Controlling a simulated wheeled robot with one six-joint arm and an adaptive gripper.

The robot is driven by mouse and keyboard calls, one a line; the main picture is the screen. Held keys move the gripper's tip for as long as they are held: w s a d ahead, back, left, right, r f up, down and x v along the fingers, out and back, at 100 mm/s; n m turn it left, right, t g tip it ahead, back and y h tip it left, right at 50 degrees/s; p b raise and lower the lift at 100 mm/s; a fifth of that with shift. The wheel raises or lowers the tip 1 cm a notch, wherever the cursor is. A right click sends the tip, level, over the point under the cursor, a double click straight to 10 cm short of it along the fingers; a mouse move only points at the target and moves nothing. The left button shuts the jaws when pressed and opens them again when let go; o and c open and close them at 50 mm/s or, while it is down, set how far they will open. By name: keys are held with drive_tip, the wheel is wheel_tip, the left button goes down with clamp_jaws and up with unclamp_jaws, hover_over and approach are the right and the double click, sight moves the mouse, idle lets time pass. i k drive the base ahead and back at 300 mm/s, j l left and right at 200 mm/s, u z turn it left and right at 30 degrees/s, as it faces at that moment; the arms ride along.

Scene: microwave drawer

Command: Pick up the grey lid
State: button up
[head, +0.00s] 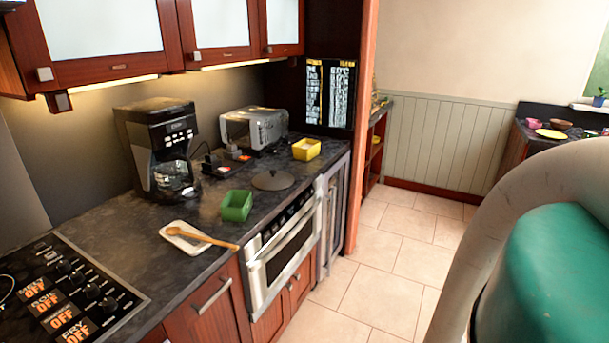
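The grey lid (273,180) lies flat on the dark countertop, knob upward. It is between the green square bowl (236,206) and the yellow square bowl (306,149), near the counter's front edge and above the microwave drawer. Nothing covers it. My gripper is not in view. Part of my own arm, pale with a green section, fills the lower right of the head view, well apart from the lid.
A coffee maker (158,148) and a toaster (254,129) stand behind the lid. A wooden spoon (203,237) rests on a white tray (183,236) at the left. The microwave drawer (283,254) is shut. The tiled floor (385,275) in front is clear.

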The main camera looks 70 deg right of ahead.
sight(272, 180)
drive_tip(key=j+z, duration=0.15)
drive_tip(key=z, duration=0.25)
drive_tip(key=i+j+z, duration=0.1)
drive_tip(key=z, duration=0.3)
drive_tip(key=j+z, duration=0.25)
drive_tip(key=z, duration=0.15)
drive_tip(key=j+z, duration=0.2)
drive_tip(key=z, duration=0.2)
